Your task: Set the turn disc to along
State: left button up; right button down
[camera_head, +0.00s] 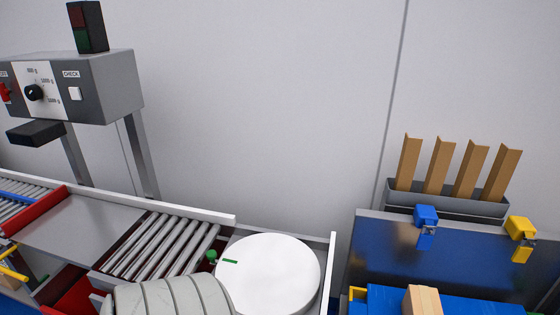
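The turn disc (275,280) is a round white plate at the right end of the roller conveyor. A short green mark (230,261) lies near its left edge, on the side toward the rollers. A small green peg (211,256) stands just left of the disc, close to the mark. The disc's lower left part is hidden behind a pale ribbed shape at the bottom of the picture. Neither of my grippers shows in the head view.
The roller conveyor (160,246) runs left of the disc, with a white rail behind. A grey control box (110,88) stands above it at the left. A blue panel (380,250) with blue and yellow clips is at the right. Brown angle pieces (440,165) stand in a grey holder.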

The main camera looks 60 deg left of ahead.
aim_at(262, 274)
jog(key=u, duration=1.95)
